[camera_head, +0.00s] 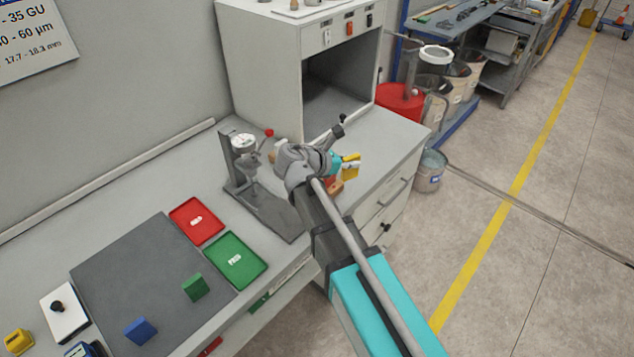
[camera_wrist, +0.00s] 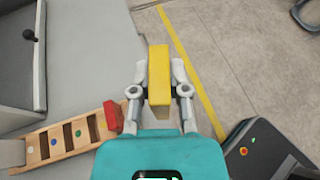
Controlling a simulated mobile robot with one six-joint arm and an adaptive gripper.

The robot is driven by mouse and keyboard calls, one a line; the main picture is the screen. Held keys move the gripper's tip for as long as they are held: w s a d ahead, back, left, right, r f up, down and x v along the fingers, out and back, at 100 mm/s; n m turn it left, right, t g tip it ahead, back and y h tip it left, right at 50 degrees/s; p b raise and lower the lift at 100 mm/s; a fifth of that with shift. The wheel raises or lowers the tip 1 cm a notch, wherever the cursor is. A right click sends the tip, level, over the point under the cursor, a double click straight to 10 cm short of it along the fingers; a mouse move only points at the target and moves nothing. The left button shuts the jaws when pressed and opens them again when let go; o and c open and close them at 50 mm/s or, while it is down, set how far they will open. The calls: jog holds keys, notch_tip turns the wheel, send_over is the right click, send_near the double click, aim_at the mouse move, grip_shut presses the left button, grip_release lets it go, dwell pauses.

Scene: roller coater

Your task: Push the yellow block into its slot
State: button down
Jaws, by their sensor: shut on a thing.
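My gripper (camera_wrist: 158,75) is shut on the yellow block (camera_wrist: 159,65), a long upright bar between its two fingers in the wrist view. The yellow block also shows beside the wrist in the head view (camera_head: 350,158). A wooden rack (camera_wrist: 40,160) with several slots marked by coloured dots lies to the left of the gripper in the wrist view, apart from the block. A red block (camera_wrist: 113,115) sits at the rack's near right end. In the head view my arm hides most of the rack (camera_head: 336,188).
A dial gauge stand (camera_head: 243,150) is left of my wrist. A grey cabinet (camera_head: 258,80) stands behind. A green block (camera_head: 195,287) and a blue block (camera_head: 140,330) rest on a dark mat (camera_head: 130,260). Red (camera_head: 190,230) and green (camera_head: 225,275) trays lie beside it.

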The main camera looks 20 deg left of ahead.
jog(key=shift+s+a, duration=0.1)
jog(key=shift+s, duration=0.05)
jog(key=s+a+n+t+y, duration=0.2)
jog(key=s+a+n+y, duration=0.1)
jog(key=s+a, duration=0.3)
jog(key=shift+s+a+r+n+p, duration=0.3)
jog(key=shift+a+r+p, duration=0.15)
jog(key=shift+a, duration=0.8)
jog(key=shift+w, duration=0.15)
jog(key=w+a+f+b, duration=0.3)
jog(key=w+f+b, duration=0.6)
jog(key=w, duration=0.3)
jog(key=shift+w+a, duration=0.2)
jog(key=shift+w, duration=0.05)
